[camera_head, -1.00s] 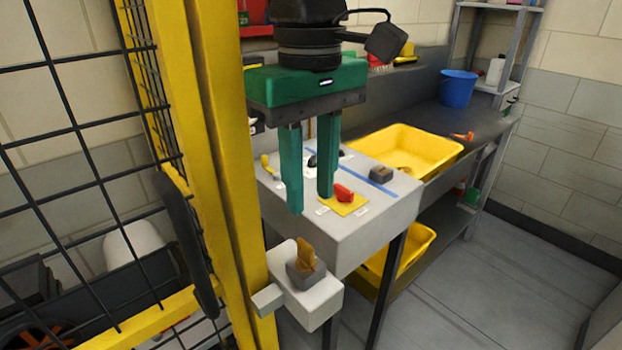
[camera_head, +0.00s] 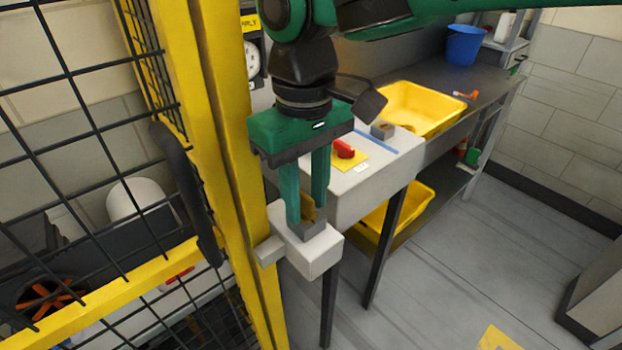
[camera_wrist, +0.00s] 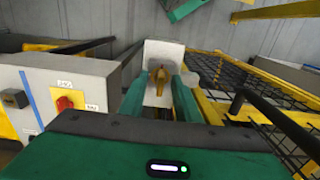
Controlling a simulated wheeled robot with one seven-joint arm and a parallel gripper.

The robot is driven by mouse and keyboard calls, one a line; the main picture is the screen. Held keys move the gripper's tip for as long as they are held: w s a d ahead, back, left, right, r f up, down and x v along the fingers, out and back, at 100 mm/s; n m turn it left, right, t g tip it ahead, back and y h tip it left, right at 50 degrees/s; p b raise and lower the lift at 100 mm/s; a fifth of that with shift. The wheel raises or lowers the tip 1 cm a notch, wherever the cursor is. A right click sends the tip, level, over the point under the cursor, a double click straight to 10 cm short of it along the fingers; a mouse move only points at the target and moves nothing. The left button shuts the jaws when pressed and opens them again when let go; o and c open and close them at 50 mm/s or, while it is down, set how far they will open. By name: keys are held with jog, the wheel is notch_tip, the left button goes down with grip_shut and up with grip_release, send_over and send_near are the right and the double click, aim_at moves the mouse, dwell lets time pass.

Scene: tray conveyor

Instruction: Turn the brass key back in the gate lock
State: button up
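The brass key (camera_wrist: 158,76) stands in the gate lock, a pale grey box (camera_head: 318,258) with a darker cylinder on the yellow gate post. In the head view the key (camera_head: 307,212) is partly hidden between the green fingers. My gripper (camera_head: 307,215) points down over the lock with its fingertips at the key's height. In the wrist view the fingers (camera_wrist: 158,95) stand apart on either side of the key, with a gap visible on both sides. The gripper is open and not closed on the key.
The yellow mesh gate (camera_head: 226,160) with a black handle (camera_head: 184,185) stands close on the left. A grey control box (camera_head: 385,180) with a red switch (camera_head: 344,149) is just behind the lock. A yellow tray (camera_head: 432,100) lies on the bench. Open floor is at right.

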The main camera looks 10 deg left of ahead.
grip_shut()
jog(key=shift+n, duration=1.5)
